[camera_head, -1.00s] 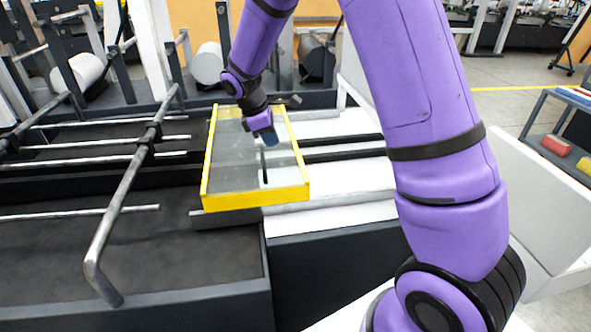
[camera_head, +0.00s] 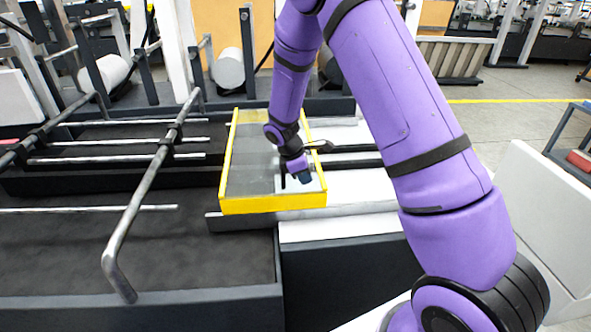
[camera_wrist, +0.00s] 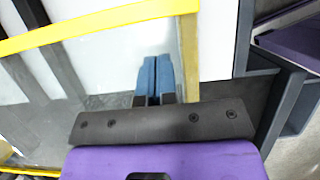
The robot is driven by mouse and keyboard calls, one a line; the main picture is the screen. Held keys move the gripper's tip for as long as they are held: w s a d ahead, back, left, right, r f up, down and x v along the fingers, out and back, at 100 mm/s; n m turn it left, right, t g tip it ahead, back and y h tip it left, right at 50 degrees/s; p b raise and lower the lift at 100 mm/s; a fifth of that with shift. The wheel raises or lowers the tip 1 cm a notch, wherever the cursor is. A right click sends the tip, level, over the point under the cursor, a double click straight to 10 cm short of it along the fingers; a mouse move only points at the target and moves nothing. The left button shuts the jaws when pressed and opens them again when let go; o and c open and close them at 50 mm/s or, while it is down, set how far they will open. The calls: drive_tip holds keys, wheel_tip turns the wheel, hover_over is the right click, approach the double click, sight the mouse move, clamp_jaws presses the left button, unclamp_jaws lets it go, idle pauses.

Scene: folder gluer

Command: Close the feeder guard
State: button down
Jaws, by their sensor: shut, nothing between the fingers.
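The feeder guard (camera_head: 272,204) is a clear panel in a yellow frame. In the head view it lies low and nearly level across the feeder bed; I cannot tell whether it is fully down. My gripper (camera_head: 303,178) is above the panel, inside the frame near its right side and near edge. In the wrist view my gripper's blue fingers (camera_wrist: 153,73) are together with nothing between them. They point into a corner of the yellow frame (camera_wrist: 95,22), close to its side bar (camera_wrist: 189,50). Contact with the panel cannot be told.
A bent metal rod (camera_head: 136,215) and several thin bars lie left of the guard. White rollers (camera_head: 229,66) and dark uprights stand behind it.

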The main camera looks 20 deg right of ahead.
drive_tip(key=shift+s+d, duration=0.2)
drive_tip(key=shift+d, duration=0.35)
drive_tip(key=shift+s+d, duration=0.15)
drive_tip(key=shift+d, duration=0.4)
drive_tip(key=s+d, duration=0.4)
drive_tip(key=d, duration=0.8)
drive_tip(key=s+d, duration=0.4)
drive_tip(key=d, duration=0.9)
drive_tip(key=shift+s, duration=0.1)
